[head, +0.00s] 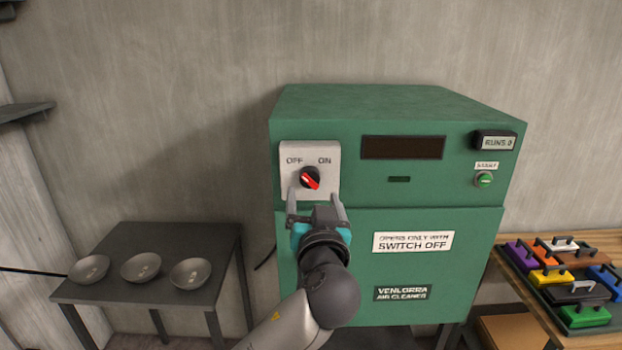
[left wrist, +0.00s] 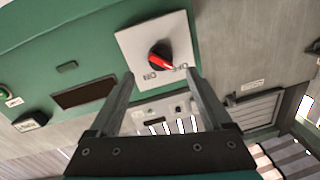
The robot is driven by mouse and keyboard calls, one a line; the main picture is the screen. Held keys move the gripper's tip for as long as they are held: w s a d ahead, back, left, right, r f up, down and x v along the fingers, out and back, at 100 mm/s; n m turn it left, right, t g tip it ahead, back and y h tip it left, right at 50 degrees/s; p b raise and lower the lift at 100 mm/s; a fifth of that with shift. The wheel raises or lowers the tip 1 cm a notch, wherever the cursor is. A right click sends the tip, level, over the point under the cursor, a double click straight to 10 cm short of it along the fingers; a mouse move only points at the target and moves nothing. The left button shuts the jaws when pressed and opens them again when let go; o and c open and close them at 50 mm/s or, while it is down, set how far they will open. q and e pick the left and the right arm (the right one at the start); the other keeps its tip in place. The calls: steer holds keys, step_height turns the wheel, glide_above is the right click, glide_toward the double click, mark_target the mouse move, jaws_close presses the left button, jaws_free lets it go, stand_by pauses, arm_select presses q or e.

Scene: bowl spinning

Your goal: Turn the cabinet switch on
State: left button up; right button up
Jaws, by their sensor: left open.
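The cabinet switch is a black rotary knob with a red pointer (head: 310,178) on a pale plate (head: 325,183) at the cabinet's upper left. OFF is printed upper left and ON upper right. The red pointer lies on a diagonal; in the left wrist view the knob (left wrist: 160,55) shows upside down, with its red end toward OFF. The green cabinet (head: 450,225) stands against the wall. My left gripper (head: 314,196) is open and empty, its fingertips just below the knob in the picture. In the left wrist view its fingers (left wrist: 160,74) point at the plate, with the knob beyond them.
A dark table (head: 150,245) at left holds a grey bowl (head: 89,268), a second bowl (head: 141,267) and a third bowl (head: 190,273). A wooden table (head: 545,305) at right holds several coloured handled blocks. A RUNS display (head: 497,142) and green button (head: 484,180) are on the cabinet.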

mark_target(311, 183)
arm_select(q)
steer(key=shift+w+a+p, duration=0.15)
steer(key=shift+w+p, duration=0.15)
steer(key=shift+w, duration=1.35)
steer(key=shift+w+a+p, duration=0.1)
steer(key=shift+w+p, duration=0.2)
steer(key=shift+w, duration=1.3)
jaws_close()
